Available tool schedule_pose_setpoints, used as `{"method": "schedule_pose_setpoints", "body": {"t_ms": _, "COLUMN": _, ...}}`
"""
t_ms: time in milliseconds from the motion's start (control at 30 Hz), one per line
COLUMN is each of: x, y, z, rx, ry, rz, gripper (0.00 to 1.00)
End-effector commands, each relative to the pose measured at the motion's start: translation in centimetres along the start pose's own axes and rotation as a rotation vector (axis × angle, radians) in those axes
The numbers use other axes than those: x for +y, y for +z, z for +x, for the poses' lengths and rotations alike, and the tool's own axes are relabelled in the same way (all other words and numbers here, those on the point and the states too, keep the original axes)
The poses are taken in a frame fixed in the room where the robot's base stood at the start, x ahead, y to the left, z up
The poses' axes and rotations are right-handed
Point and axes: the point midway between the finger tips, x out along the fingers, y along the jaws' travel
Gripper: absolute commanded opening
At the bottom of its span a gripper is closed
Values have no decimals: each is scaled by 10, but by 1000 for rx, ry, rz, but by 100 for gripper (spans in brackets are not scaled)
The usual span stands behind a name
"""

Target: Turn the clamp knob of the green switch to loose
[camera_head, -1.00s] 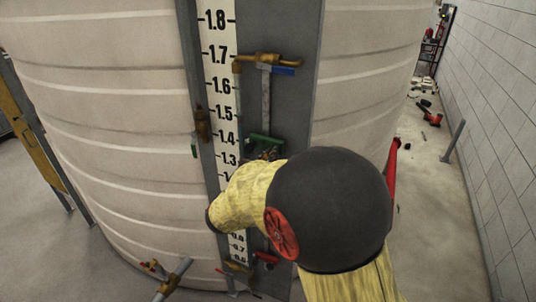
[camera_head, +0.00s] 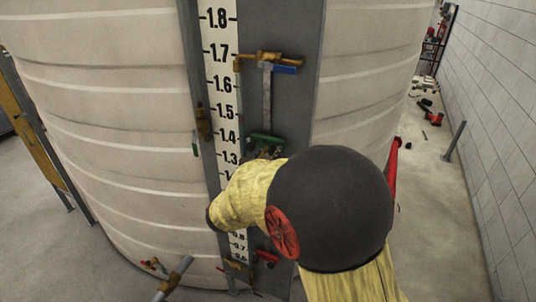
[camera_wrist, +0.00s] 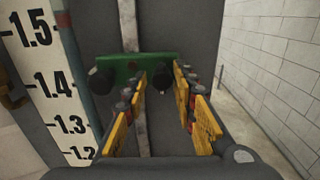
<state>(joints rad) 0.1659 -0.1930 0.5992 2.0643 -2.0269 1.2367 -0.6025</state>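The green switch (camera_wrist: 140,66) is a green bar across the upper middle of the wrist view. It has a dark round knob at its left end (camera_wrist: 101,80) and another dark knob (camera_wrist: 163,80) to the right. My gripper (camera_wrist: 161,82) has yellow fingers that are open, with the right knob showing between their tips. I cannot tell whether the fingers touch it. In the head view the green switch (camera_head: 266,139) is on the dark panel, just above my arm, which hides my gripper there.
A scale board (camera_head: 222,90) runs beside the grey panel on a large pale tank (camera_head: 110,110). A blue-handled brass fitting (camera_head: 270,60) is above the switch and a red handle (camera_head: 267,257) below.

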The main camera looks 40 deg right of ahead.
Motion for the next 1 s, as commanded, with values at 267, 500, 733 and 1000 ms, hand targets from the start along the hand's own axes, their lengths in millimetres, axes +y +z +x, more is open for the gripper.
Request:
{"method": "schedule_pose_setpoints", "body": {"t_ms": 267, "x": 2, "y": 0, "z": -36, "rx": 0, "ry": 6, "rz": 1, "gripper": 27}}
{"method": "schedule_pose_setpoints", "body": {"t_ms": 500, "x": 3, "y": 0, "z": -82, "rx": 0, "ry": 6, "rz": 0, "gripper": 27}}
{"method": "schedule_pose_setpoints", "body": {"t_ms": 733, "x": 3, "y": 0, "z": -110, "rx": 0, "ry": 4, "rz": -1, "gripper": 27}}
{"method": "schedule_pose_setpoints", "body": {"t_ms": 1000, "x": 2, "y": 0, "z": -119, "rx": 0, "ry": 1, "rz": -1, "gripper": 27}}
